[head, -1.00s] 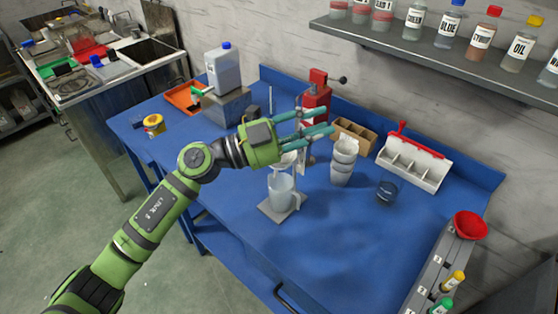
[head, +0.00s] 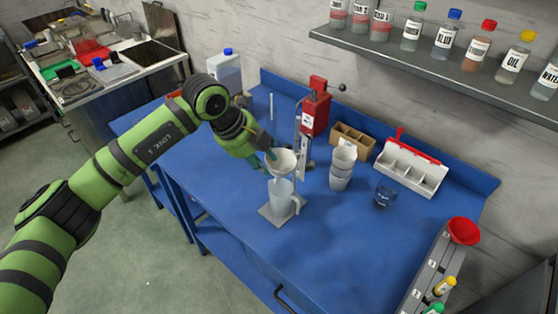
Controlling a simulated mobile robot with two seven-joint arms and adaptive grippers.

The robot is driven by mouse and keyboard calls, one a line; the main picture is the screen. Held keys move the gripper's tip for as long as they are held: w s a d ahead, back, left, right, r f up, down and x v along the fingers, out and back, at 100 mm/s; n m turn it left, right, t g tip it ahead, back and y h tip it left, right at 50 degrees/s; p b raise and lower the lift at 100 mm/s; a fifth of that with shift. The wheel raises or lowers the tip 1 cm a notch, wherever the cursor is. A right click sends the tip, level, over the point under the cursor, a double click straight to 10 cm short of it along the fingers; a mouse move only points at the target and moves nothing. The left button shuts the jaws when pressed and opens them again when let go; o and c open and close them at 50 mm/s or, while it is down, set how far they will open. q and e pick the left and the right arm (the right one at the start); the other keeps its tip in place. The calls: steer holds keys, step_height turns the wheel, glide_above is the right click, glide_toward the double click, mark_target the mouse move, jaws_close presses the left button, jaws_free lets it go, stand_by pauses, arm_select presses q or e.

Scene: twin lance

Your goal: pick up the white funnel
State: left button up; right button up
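The white funnel (head: 283,163) is upright above a clear jug (head: 280,194), which stands on a grey stand base (head: 267,213) on the blue table (head: 330,235). My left gripper (head: 267,159) comes down from the upper left and is right at the left side of the funnel's rim. One teal fingertip overlaps the rim; the other shows partly, below the green gripper body. I cannot tell whether the fingers touch or hold the funnel. My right gripper is out of view.
A stack of white cups (head: 342,168), a glass (head: 384,194) and a red-handled white caddy (head: 410,168) stand to the right. A red press (head: 315,108) is behind the funnel. A red funnel (head: 463,231) sits at the right. The front of the table is clear.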

arm_select(q)
steer(key=shift+x, duration=1.2)
steer(key=shift+r, duration=0.1)
jaws_close()
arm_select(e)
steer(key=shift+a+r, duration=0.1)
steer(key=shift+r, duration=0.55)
